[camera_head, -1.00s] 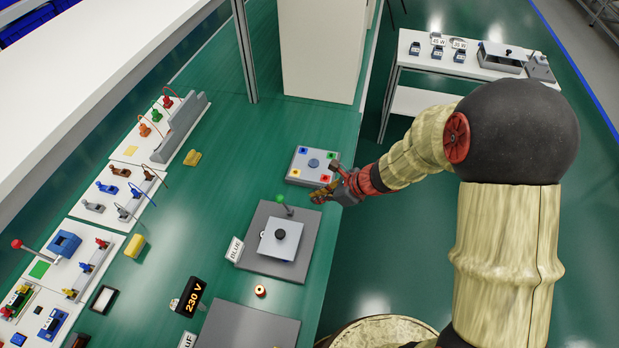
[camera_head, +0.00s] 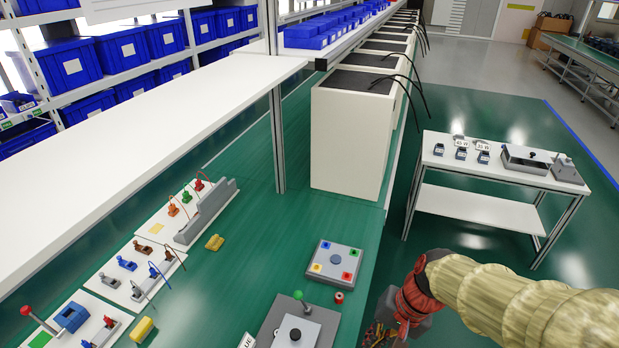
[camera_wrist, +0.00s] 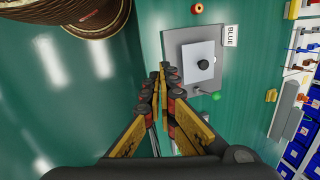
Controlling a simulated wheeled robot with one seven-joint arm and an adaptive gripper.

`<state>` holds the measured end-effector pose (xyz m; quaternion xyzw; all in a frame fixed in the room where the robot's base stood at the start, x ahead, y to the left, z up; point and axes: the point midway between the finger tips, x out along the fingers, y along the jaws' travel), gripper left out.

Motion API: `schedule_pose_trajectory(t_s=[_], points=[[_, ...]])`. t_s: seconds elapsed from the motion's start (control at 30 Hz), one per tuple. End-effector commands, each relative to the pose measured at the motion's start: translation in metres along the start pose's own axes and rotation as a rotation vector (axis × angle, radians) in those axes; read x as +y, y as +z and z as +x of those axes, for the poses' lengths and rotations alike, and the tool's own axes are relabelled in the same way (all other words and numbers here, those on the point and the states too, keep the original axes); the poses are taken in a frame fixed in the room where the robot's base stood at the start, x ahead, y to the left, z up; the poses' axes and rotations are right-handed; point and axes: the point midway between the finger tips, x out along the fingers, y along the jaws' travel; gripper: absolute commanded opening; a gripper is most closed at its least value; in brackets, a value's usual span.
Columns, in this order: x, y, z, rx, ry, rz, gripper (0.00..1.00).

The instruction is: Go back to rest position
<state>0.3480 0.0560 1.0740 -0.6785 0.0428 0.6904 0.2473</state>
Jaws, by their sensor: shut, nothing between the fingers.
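My gripper (camera_wrist: 162,68) is shut and empty; its fingertips meet in the wrist view, which looks down past the bench edge. In the head view my gripper (camera_head: 382,335) hangs at the lower edge, right of the green bench (camera_head: 240,255) and over the floor, partly cut off. My arm reaches in from the right. The grey button box (camera_head: 333,262) with coloured squares lies on the bench, apart from the gripper. The grey plate with a black knob (camera_head: 296,334) and a green-tipped lever is nearest to the gripper.
White cabinets (camera_head: 352,140) stand in a row at the back of the bench. A white side table (camera_head: 500,170) with devices stands to the right. Green floor between bench and table is clear. A white shelf (camera_head: 150,100) overhangs the left side.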

Motion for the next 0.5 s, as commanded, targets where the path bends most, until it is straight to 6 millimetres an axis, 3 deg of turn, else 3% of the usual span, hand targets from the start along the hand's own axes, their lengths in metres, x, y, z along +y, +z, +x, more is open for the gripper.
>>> schedule_pose_trajectory(t_s=[0.1,0.27,0.5], points=[[0.021,0.012,-0.043,0.117,0.094,-0.224,0.00],[0.041,0.022,-0.095,0.281,0.199,-0.402,0.00],[0.035,0.034,-0.145,0.470,0.197,-0.470,0.00]])
